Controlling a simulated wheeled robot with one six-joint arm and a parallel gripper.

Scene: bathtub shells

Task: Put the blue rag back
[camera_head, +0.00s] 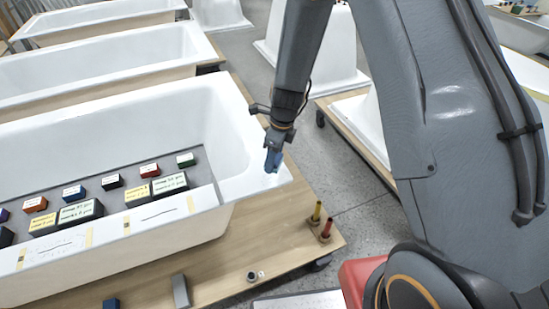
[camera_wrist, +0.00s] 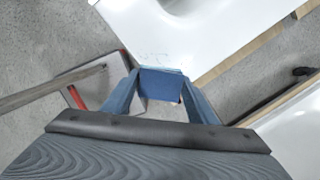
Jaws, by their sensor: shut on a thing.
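My gripper (camera_head: 273,158) is at the right end of the nearest bathtub shell (camera_head: 235,160), over its white rim. It points down and is shut on a small blue piece that I take for the blue rag (camera_wrist: 162,84). In the wrist view the rag spans the space between the two blue fingertips, with the white rim beyond it. The rag looks flat and folded there. In the head view the fingers and the rag blend into one blue shape. I cannot tell whether the rag touches the rim.
Several labelled coloured blocks (camera_head: 80,212) stand on a grey board inside the tub. Red and yellow handled tools (camera_head: 321,222) stand upright on the wooden platform (camera_head: 240,262). A small dark ring (camera_head: 251,275) and a grey block (camera_head: 180,290) lie nearby. More tub shells stand behind.

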